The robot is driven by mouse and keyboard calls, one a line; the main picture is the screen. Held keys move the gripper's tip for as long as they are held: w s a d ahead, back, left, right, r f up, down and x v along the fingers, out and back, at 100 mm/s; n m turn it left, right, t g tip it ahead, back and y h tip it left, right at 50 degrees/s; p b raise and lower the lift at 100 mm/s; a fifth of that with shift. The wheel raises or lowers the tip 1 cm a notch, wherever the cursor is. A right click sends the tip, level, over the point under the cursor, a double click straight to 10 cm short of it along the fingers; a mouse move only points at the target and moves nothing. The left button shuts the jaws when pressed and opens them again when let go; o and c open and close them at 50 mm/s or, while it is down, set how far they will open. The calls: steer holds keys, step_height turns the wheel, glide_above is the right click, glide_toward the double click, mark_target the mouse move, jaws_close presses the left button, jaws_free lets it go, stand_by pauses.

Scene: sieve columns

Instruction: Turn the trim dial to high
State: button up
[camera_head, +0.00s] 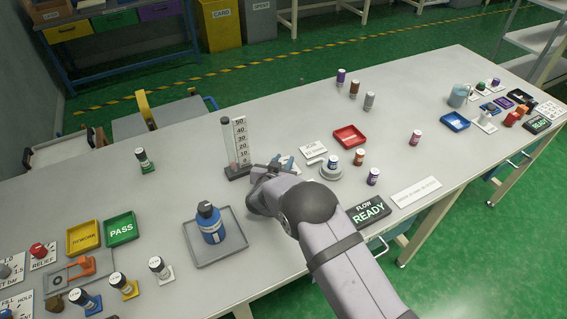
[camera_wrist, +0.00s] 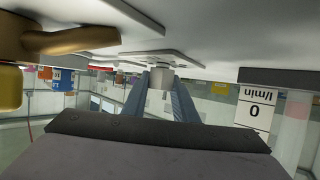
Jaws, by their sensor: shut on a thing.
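My gripper (camera_head: 285,163) reaches low over the table beside the foot of a clear upright flow tube (camera_head: 240,145) with a scale. In the wrist view, which is upside down, the two blue-grey fingers (camera_wrist: 168,95) are shut on a small grey round knob (camera_wrist: 161,78). The knob, which looks to be the trim dial, sits on a pale plate (camera_wrist: 160,57). Its pointer and marks cannot be read. In the head view my gripper and arm largely hide it. The lower end of the flow scale, marked 0 l/min, shows in the wrist view (camera_wrist: 257,110).
Right of my gripper are a white label card (camera_head: 313,149), a round grey stand (camera_head: 331,172) with a vial, a red tray (camera_head: 349,136) and the FLOW READY box (camera_head: 368,211). A grey tray (camera_head: 232,250) with a blue bottle (camera_head: 210,222) lies to the left.

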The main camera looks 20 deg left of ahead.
mark_target(283, 160)
steer(key=shift+a+m+h+b, duration=0.1)
steer(key=shift+m+h+b, duration=0.55)
steer(key=shift+m+h, duration=0.55)
steer(key=shift+h, duration=0.3)
steer(key=shift+r+m+h, duration=0.1)
steer(key=shift+m+h, duration=0.2)
steer(key=o, duration=1.1)
steer(key=shift+b, duration=0.3)
step_height(283, 160, up, 10)
steer(key=shift+b, duration=0.55)
